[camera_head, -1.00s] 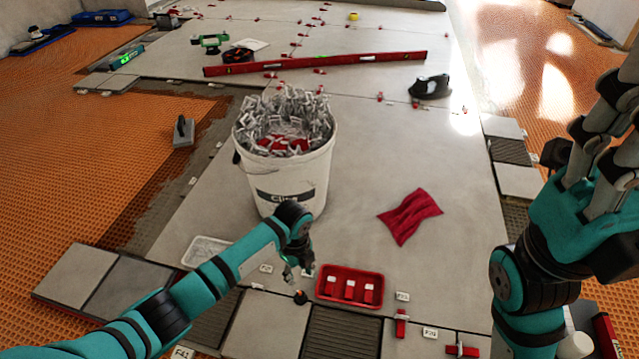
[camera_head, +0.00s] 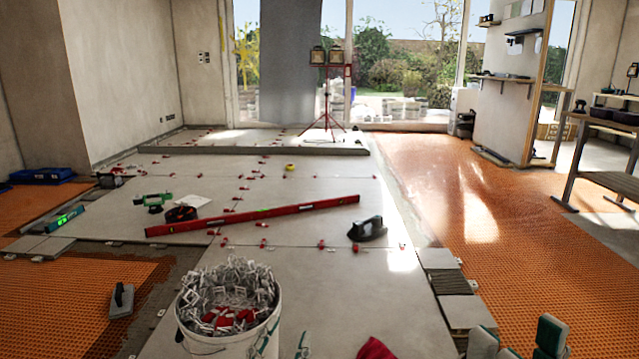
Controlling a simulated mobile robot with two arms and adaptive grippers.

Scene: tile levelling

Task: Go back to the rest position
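My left gripper (camera_head: 284,345) shows only by its fingertips at the bottom edge, in front of the white bucket (camera_head: 215,342). Its fingertips stand apart with nothing visible between them. My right gripper (camera_head: 516,340) shows at the bottom right, with teal-and-grey fingers spread apart and empty. The rest of both arms is below the picture. The bucket is full of clear levelling clips with some red pieces. A red cloth (camera_head: 376,349) is cut off by the bottom edge.
A red level (camera_head: 255,215) and a black suction lifter (camera_head: 367,229) lie on the pale tiles. A red tripod (camera_head: 329,100) stands at the back. The orange mat (camera_head: 500,215) on the right is clear.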

